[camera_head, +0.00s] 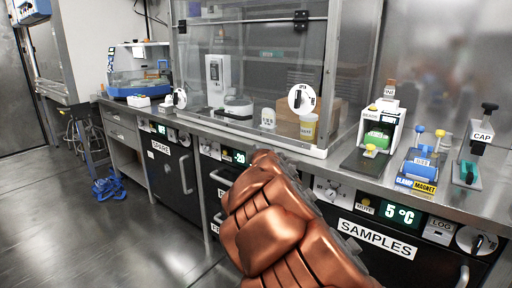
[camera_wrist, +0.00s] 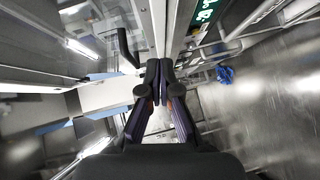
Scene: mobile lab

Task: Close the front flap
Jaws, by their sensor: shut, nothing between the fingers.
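A clear-walled box with a blue base (camera_head: 140,72) stands at the far left end of the bench in the head view. A larger glass-fronted enclosure (camera_head: 255,60) stands to its right, with a pale front sill (camera_head: 262,139). I cannot tell for certain which panel is the front flap. My copper-coloured arm reaches up from the bottom of the head view and hides my gripper there. In the wrist view my gripper (camera_wrist: 160,70) is shut and empty, near a bench edge. A dark bent handle (camera_wrist: 127,48) shows left of the fingertips; I cannot tell whether they touch.
Cabinets under the bench carry handles and dials, including a SAMPLES door (camera_head: 377,239). Small devices, one a blue clamp magnet (camera_head: 420,168), stand on the right of the bench. A blue tangled item (camera_head: 108,189) lies on the floor at left. The floor (camera_head: 60,240) is otherwise largely clear.

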